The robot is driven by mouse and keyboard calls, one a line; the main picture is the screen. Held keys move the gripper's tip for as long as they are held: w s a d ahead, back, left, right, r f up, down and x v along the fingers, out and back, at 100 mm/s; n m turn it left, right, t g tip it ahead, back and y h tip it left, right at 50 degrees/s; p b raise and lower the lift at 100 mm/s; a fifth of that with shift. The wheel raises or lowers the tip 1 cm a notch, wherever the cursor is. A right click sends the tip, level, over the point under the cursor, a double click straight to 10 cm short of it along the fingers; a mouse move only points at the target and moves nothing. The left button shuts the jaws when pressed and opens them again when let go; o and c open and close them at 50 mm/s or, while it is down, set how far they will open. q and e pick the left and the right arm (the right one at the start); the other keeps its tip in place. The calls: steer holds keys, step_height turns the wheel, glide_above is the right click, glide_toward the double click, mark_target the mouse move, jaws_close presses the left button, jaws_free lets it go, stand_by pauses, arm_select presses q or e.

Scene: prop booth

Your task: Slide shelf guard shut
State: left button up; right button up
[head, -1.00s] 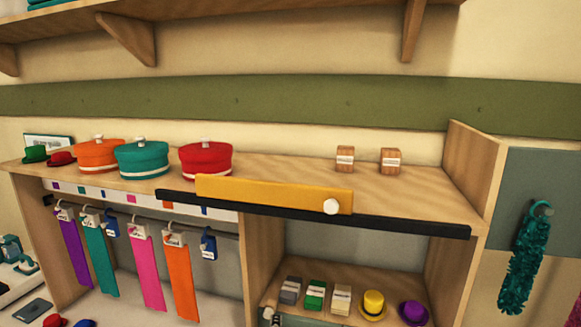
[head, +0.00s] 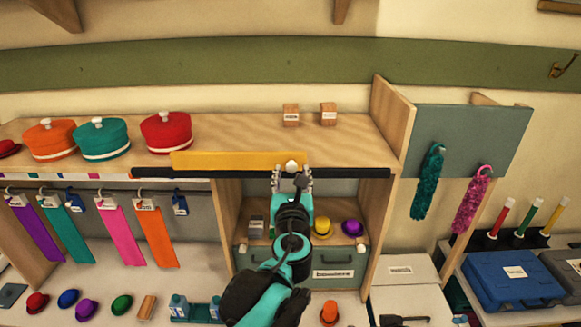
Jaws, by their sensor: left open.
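The yellow shelf guard (head: 235,160) stands upright along the front edge of the wooden shelf, in a black rail (head: 350,173). It covers the left and middle part of the rail; the right part is uncovered. Its white round knob (head: 291,165) is at the guard's right end. My left gripper (head: 292,173) is open at the knob, its fingertips just below and to either side of it. I cannot tell whether they touch it. My right gripper is not in view.
Orange, teal and red hats (head: 166,131) stand on the shelf's left part, and two small wooden blocks (head: 291,115) at the back right. A wooden side panel (head: 392,120) rises at the shelf's right end. Ribbons (head: 120,236) hang below left.

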arm_select(q)
steer(key=shift+w, duration=1.2)
jaws_close()
steer(key=d+b, duration=0.2)
steer(key=d, duration=1.8)
steer(key=shift+d+r, duration=0.1)
steer(key=shift+s, duration=0.1)
